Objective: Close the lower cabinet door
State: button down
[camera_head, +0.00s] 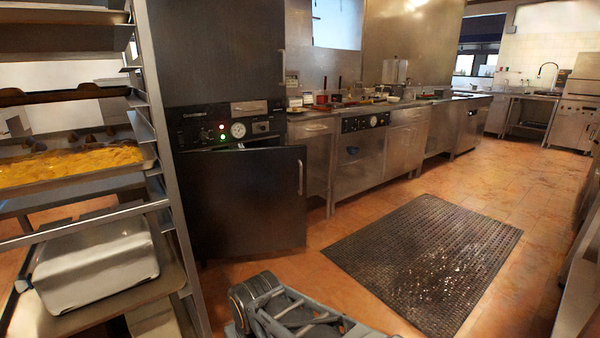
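The lower cabinet door (240,205) is a dark panel below the control panel of a tall dark oven unit at left centre. It stands ajar: its top edge sits out from the unit, with a narrow dark gap behind it. Its vertical metal handle (300,178) is near the right edge, and the hinge side appears to be on the left. A grey part of my arm shows at the bottom centre, in front of the door and apart from it. My gripper's fingertips cannot be made out in this view.
A black perforated floor mat (430,255) lies to the right. Steel counters (405,140) run back along the wall.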

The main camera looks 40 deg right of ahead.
aim_at(249, 201)
jog(key=z, duration=0.65)
jog(key=i, duration=0.4)
jog(key=z, duration=0.7)
jog(key=i, duration=0.85)
jog(key=u, duration=0.75)
jog(key=i, duration=0.6)
jog(key=u, duration=0.7)
